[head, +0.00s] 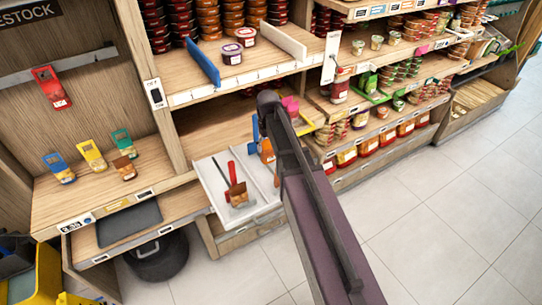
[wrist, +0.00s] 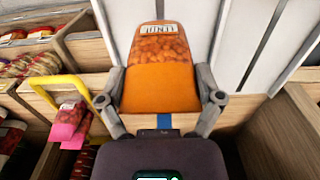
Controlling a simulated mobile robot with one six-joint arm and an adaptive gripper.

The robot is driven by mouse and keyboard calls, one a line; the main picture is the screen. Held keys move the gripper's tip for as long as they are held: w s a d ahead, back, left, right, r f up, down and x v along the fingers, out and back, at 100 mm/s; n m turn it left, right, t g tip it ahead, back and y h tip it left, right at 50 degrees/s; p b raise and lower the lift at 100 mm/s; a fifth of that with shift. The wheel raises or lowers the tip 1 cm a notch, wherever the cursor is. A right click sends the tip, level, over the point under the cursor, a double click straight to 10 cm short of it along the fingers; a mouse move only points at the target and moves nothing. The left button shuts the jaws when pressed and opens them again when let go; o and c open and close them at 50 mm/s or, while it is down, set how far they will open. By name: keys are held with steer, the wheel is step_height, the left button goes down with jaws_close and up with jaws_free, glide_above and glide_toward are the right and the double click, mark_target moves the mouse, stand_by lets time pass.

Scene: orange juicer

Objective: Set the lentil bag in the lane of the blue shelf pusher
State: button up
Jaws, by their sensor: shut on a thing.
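The orange lentil bag (wrist: 160,75) is between my gripper's fingers (wrist: 160,108), its upside-down label facing the wrist camera. In the head view, only a bit of the bag (head: 267,152) shows beside my arm, by the right part of the white tray; I cannot tell if it touches anything. My gripper is shut on the bag. A narrow blue upright piece (head: 255,130) stands by the lower shelf opening, and a blue strip (wrist: 164,122) shows below the bag in the wrist view. A blue panel (head: 203,62) stands on the upper shelf. My arm hides much of the lower lane.
A yellow frame (wrist: 58,85) stands beside pink packs (wrist: 68,125). The white tray (head: 208,170) holds a red-handled tool and a brown pack (head: 239,195). The floor is clear at right.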

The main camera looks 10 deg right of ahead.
mark_target(269, 152)
steer(key=shift+f, duration=0.1)
stand_by(0.3)
steer(key=shift+f+b, duration=1.85)
steer(key=shift+f, duration=0.15)
steer(key=o, duration=1)
step_height(269, 152, up, 12)
steer(key=p, duration=1.2)
steer(key=shift+r, duration=0.2)
steer(key=shift+s, duration=0.1)
